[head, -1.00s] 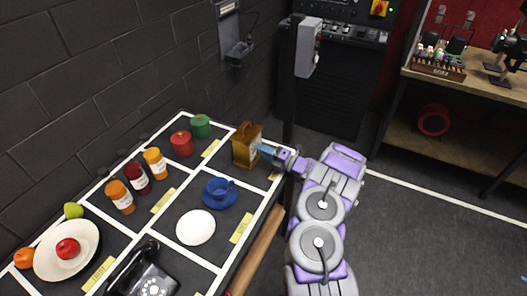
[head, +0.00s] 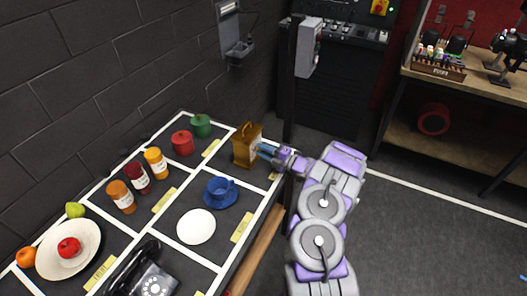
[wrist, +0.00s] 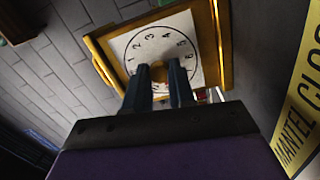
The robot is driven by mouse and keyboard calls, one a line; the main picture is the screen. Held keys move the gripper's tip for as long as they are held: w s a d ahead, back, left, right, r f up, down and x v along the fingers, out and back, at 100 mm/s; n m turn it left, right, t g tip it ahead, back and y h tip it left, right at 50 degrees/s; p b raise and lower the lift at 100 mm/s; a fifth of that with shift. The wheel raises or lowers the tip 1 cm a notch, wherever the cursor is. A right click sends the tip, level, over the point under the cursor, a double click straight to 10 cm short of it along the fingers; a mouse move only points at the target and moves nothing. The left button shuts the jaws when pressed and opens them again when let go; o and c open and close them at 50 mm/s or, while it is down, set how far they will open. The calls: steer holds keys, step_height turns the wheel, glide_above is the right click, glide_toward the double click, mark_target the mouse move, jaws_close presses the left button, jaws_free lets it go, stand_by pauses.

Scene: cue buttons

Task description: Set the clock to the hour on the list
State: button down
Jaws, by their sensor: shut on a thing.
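The brown-gold mantel clock (head: 242,150) stands in the far right compartment of the table. In the wrist view its white numbered dial (wrist: 181,34) sits inside a golden frame (wrist: 224,45). My gripper (head: 264,150) reaches the clock from the right. Its two dark blue fingers (wrist: 160,84) are at the dial's middle, shut on the small golden knob (wrist: 158,70) there. The fingers hide the lower part of the dial, and I cannot read where a hand points. No list with an hour can be made out.
A blue cup on a saucer (head: 220,192), a white plate (head: 196,226) and a black telephone (head: 142,275) stand nearer. Red (head: 182,143) and green (head: 201,126) pots stand left of the clock. A dark post (head: 289,105) rises just behind my gripper. A yellow label (wrist: 303,95) lies by the clock.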

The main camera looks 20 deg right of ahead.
steer(key=shift+f, duration=0.15)
steer(key=c, duration=1)
jaws_free()
steer(key=shift+d, duration=0.15)
steer(key=shift+o, duration=0.2)
steer(key=shift+s+d, duration=0.1)
steer(key=shift+s, duration=0.15)
steer(key=p+v, duration=0.3)
steer(key=v, duration=1.3)
steer(key=shift+s+d+p, duration=0.25)
steer(key=shift+d+p, duration=0.1)
steer(key=shift+f, duration=0.15)
